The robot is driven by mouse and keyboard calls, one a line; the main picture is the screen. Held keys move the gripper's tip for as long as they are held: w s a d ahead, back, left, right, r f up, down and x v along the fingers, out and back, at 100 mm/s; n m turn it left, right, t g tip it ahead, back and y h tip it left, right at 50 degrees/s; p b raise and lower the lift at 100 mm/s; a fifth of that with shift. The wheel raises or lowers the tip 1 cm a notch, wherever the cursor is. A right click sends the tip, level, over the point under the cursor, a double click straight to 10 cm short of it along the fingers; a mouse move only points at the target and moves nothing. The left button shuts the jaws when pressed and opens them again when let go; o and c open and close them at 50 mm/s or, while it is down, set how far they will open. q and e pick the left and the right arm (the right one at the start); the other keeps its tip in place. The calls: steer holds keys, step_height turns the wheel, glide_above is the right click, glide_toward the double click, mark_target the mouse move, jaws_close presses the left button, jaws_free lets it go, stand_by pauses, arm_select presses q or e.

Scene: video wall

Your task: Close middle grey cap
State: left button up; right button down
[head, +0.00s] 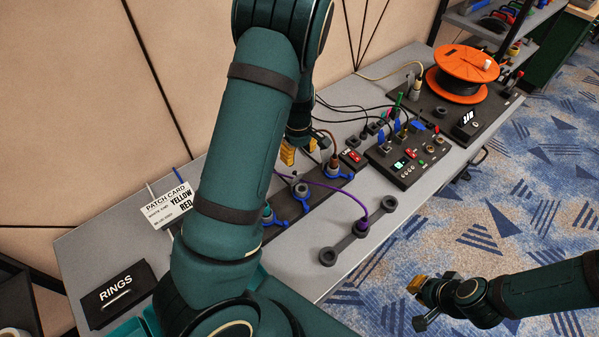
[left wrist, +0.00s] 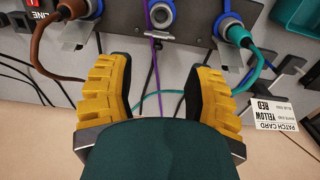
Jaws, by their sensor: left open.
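A dark patch panel with a row of sockets (head: 315,184) lies along the back of the bench. Its middle socket (left wrist: 160,14) shows grey with a blue ring, at the top of the left wrist view. I cannot tell clearly how its grey cap stands. A brown cable (left wrist: 46,45) joins the socket to its left there, and a teal cable (left wrist: 249,70) the one to its right. My left gripper (left wrist: 157,95) is open and empty, its yellow fingers spread below the middle socket in that view. My right gripper (head: 418,303) hangs open and empty over the floor.
A purple cable (head: 343,188) runs across the bench to a black ringed piece (head: 327,256). A switch box (head: 408,155), an orange cable reel (head: 465,70), a patch card (head: 170,207) and a RINGS box (head: 121,294) stand around. The bench's front is mostly clear.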

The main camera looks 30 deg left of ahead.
mark_target(299, 174)
arm_select(q)
step_height(299, 174, down, 9)
steer(key=shift+b, duration=0.5)
